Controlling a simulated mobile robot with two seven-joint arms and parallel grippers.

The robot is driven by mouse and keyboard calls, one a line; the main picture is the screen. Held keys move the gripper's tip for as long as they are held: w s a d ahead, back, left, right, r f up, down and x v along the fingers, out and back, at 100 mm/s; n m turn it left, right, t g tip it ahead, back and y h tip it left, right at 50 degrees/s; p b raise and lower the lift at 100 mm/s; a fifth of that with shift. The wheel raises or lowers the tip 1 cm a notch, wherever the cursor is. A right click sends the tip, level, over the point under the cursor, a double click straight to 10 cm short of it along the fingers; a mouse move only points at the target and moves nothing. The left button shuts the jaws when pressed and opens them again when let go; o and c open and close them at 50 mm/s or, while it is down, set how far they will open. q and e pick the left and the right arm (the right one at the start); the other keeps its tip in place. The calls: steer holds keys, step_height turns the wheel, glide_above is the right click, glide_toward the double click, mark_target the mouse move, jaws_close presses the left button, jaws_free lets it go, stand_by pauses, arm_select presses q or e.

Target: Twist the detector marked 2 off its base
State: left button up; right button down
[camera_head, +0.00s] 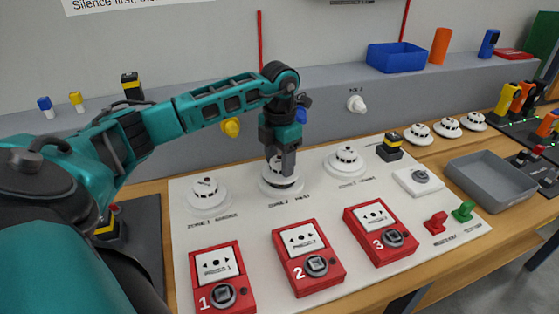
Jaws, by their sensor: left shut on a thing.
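The white panel (260,230) on the bench carries three round white detectors in a row, above printed labels. The middle detector (270,183), in the zone 2 place, has my left gripper (283,168) over it from above, with its fingers shut on the detector. The gripper hides part of the detector's top, and I cannot make out a number on it. The detector sits at its base, with a dark line showing between them. The left detector (205,194) and the right detector (345,161) sit free on the panel. My right gripper is not in view.
Red call points numbered 1 (218,275), 2 (306,258) and 3 (379,231) stand in front. A grey tray (492,181) lies to the right, with several loose detectors (447,128) behind it. A blue bin (396,57) stands on the back ledge.

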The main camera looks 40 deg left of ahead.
arm_select(q)
steer(key=shift+r, duration=2)
